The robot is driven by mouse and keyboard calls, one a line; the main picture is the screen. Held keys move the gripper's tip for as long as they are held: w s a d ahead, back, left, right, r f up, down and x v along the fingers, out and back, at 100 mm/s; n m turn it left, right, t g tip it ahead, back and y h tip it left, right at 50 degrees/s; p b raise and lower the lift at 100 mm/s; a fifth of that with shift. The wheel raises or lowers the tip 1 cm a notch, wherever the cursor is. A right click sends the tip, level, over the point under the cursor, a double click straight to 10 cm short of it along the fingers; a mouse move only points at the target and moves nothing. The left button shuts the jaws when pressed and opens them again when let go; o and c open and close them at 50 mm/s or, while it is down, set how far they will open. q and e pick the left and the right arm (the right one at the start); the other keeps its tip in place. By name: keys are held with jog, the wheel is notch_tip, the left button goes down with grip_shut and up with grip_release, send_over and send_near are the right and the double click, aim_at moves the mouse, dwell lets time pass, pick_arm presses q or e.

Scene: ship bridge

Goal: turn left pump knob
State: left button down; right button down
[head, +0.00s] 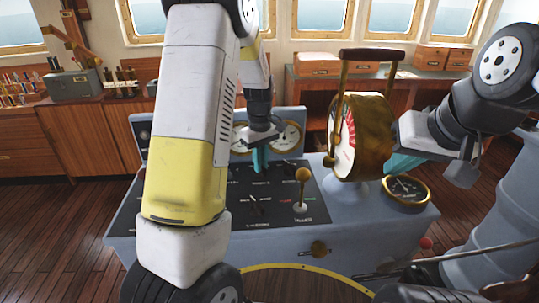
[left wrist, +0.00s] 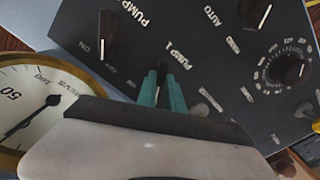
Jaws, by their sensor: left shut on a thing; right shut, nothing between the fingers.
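The blue-grey console (head: 330,240) has a black control panel (head: 225,205) with several knobs. My left gripper (head: 260,160) reaches down to the panel's far part. In the left wrist view its teal fingers (left wrist: 163,88) are closed around a small dark knob (left wrist: 162,68) beside the "PUMP 1" label. The fingers hide most of this knob, so its angle cannot be told. Another pump knob (left wrist: 107,36), black with a white line, stands apart from the fingers. My right gripper (head: 398,164) is shut and empty, just right of the brass telegraph (head: 372,135).
A ball-topped lever (head: 303,175) stands on the panel, right of my left gripper. A round gauge (head: 405,190) lies below my right gripper. A brass-rimmed dial (left wrist: 35,105) is close to my left wrist. My left arm hides part of the console.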

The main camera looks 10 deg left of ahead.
dwell(0.3)
pick_arm(q)
jog(key=c, duration=1.5)
grip_release()
jog(key=shift+o, duration=0.2)
jog(key=shift+r, duration=0.15)
notch_tip(320, 180, up, 8)
jog(key=shift+f, duration=0.2)
